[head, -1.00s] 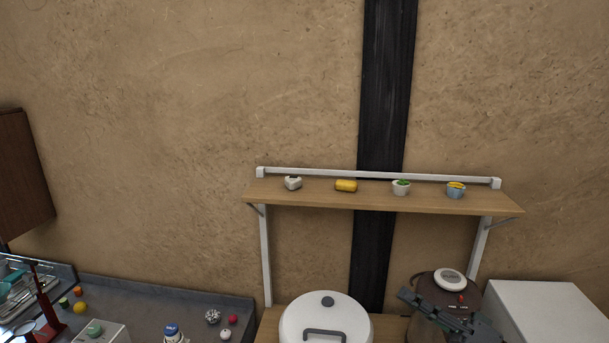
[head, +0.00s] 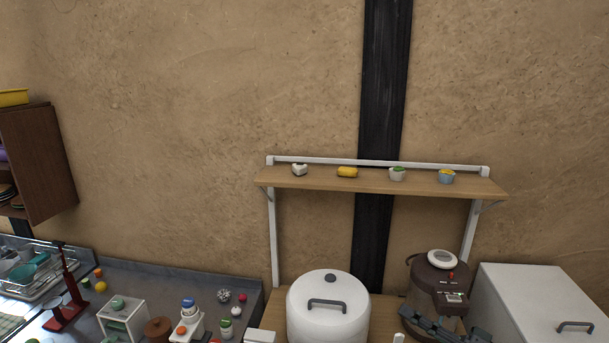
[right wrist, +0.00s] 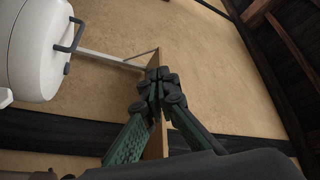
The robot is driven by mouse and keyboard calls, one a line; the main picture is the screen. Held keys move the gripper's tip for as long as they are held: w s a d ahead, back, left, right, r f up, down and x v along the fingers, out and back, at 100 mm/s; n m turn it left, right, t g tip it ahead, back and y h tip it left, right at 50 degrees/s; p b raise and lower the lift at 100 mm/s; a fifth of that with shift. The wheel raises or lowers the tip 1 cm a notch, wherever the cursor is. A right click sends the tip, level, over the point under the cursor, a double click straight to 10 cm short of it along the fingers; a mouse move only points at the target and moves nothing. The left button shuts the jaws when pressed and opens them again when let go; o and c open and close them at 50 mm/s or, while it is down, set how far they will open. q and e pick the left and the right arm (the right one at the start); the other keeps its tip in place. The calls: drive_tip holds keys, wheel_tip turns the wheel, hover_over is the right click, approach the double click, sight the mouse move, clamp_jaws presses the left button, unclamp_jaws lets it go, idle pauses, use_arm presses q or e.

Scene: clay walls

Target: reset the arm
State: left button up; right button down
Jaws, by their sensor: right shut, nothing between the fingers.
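My right gripper (head: 437,328) shows at the lower right of the head view, in front of the brown cooker. In the right wrist view its two dark green fingers (right wrist: 157,88) meet at the tips, shut with nothing between them. Behind them in that view is the edge of a wooden board (right wrist: 153,140), and the white rounded pot (right wrist: 30,55) is at the left. My left gripper is not in the head view.
A wooden wall shelf (head: 390,184) holds several small items. Below it are the white pot (head: 327,325) and brown cooker (head: 428,280), with a white box (head: 530,300) at the right. A cluttered grey counter (head: 150,285) and brown cabinet (head: 40,165) are at left.

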drive_tip(key=s+d+f+g+h, duration=0.1)
drive_tip(key=s+f+h, duration=0.2)
drive_tip(key=f, duration=0.9)
drive_tip(key=s+d+f+g+h, duration=0.1)
drive_tip(key=s+f+h, duration=0.25)
drive_tip(key=f, duration=0.85)
drive_tip(key=s+d+f+g+h, duration=0.1)
drive_tip(key=s+f+h, duration=0.15)
drive_tip(key=f, duration=0.95)
drive_tip(key=s+d+f+g+h, duration=0.2)
drive_tip(key=s+d+f+h, duration=0.1)
drive_tip(key=s+f, duration=0.4)
drive_tip(key=s+d+f+g+h, duration=0.2)
drive_tip(key=s+d+f+h, duration=0.15)
drive_tip(key=s, duration=0.65)
drive_tip(key=s+d+f+g+h, duration=0.2)
drive_tip(key=s+d+f+h, duration=0.1)
drive_tip(key=s+f, duration=0.4)
drive_tip(key=s+a+f+g+y, duration=0.1)
drive_tip(key=s+f, duration=0.2)
drive_tip(key=f, duration=1.2)
drive_tip(key=s+f, duration=0.3)
drive_tip(key=f, duration=1.2)
drive_tip(key=s+f+g, duration=0.1)
drive_tip(key=s+f, duration=1.4)
drive_tip(key=s, duration=0.4)
drive_tip(key=shift+a+n+g+b, duration=0.25)
drive_tip(key=shift+n+g+b, duration=0.05)
drive_tip(key=shift+n+b, duration=0.1)
